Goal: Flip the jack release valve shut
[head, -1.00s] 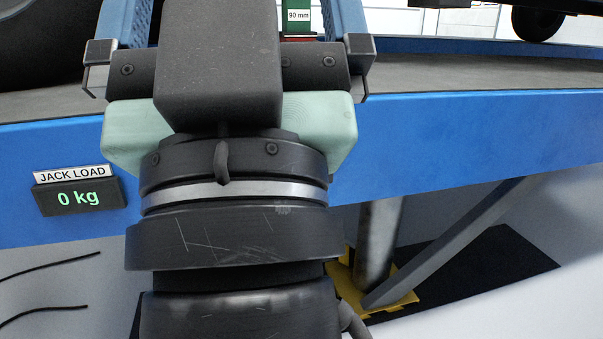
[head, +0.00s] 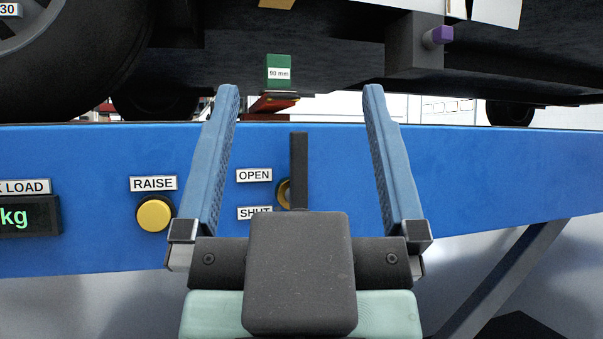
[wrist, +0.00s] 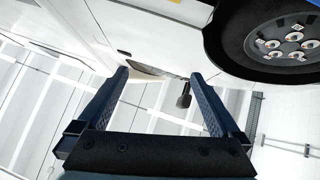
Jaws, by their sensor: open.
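The release valve's black lever (head: 299,165) stands upright on the front of the blue beam. Part of its brass hub (head: 284,193) shows to its left. The OPEN label (head: 255,175) is left of the lever, with the SHUT label (head: 254,213) below it, partly covered by my gripper. My gripper (head: 300,95) is open and empty. In the head view its two blue fingers appear on either side of the lever, but I cannot tell the depth between them. In the wrist view my gripper (wrist: 163,77) is open, and the valve is not seen.
A yellow RAISE button (head: 155,215) sits left of the valve, near my left finger. The JACK LOAD display (head: 30,217) is farther left. A green 90 mm block (head: 279,71) stands above the beam, under the vehicle. The beam (head: 510,165) is clear on the right.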

